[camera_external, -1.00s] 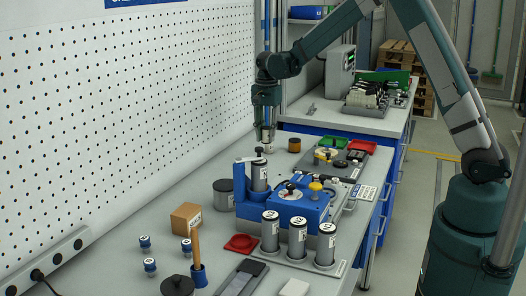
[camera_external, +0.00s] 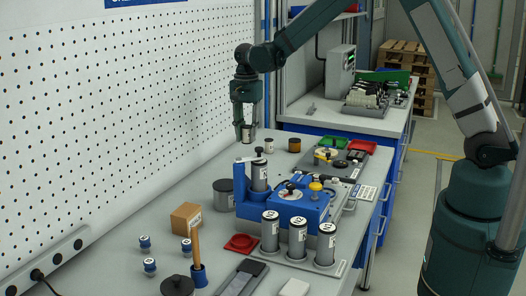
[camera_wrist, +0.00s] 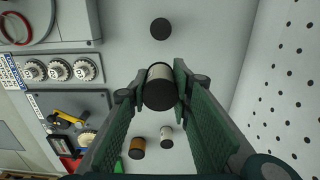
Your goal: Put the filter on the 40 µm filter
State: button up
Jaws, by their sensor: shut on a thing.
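My gripper (camera_external: 246,128) is shut on a small cylinder, which I take to be the filter (camera_external: 248,135), and holds it in the air near the pegboard. In the wrist view the filter (camera_wrist: 159,87) shows a pale silver side and a dark end, between the two fingers of my gripper (camera_wrist: 160,90). Several grey cylinders with pale, marked tops stand at the front: a left one (camera_external: 270,232), a middle one (camera_external: 297,239) and a right one (camera_external: 326,245). Their marks are too small to read, so I cannot tell which is 40 µm.
A blue machine (camera_external: 285,208) holding a grey cylinder (camera_external: 259,177) stands below my gripper. A small white cylinder (camera_external: 269,146) and a brown cylinder (camera_external: 294,145) stand behind it. A dark-lidded jar (camera_external: 223,196) is left of the machine. The pegboard (camera_external: 130,110) bounds the left.

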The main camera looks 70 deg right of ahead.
jog(key=a+r+p, duration=0.1)
jog(key=a+r, duration=0.1)
jog(key=a, duration=0.4)
jog(key=shift+f, duration=0.15)
jog(key=shift+f+p, duration=0.4)
jog(key=shift+f, duration=2.6)
jog(key=shift+f, duration=0.1)
jog(key=shift+f, duration=1.8)
jog(key=shift+f, duration=0.2)
jog(key=o, duration=0.8)
jog(key=shift+c, duration=0.2)
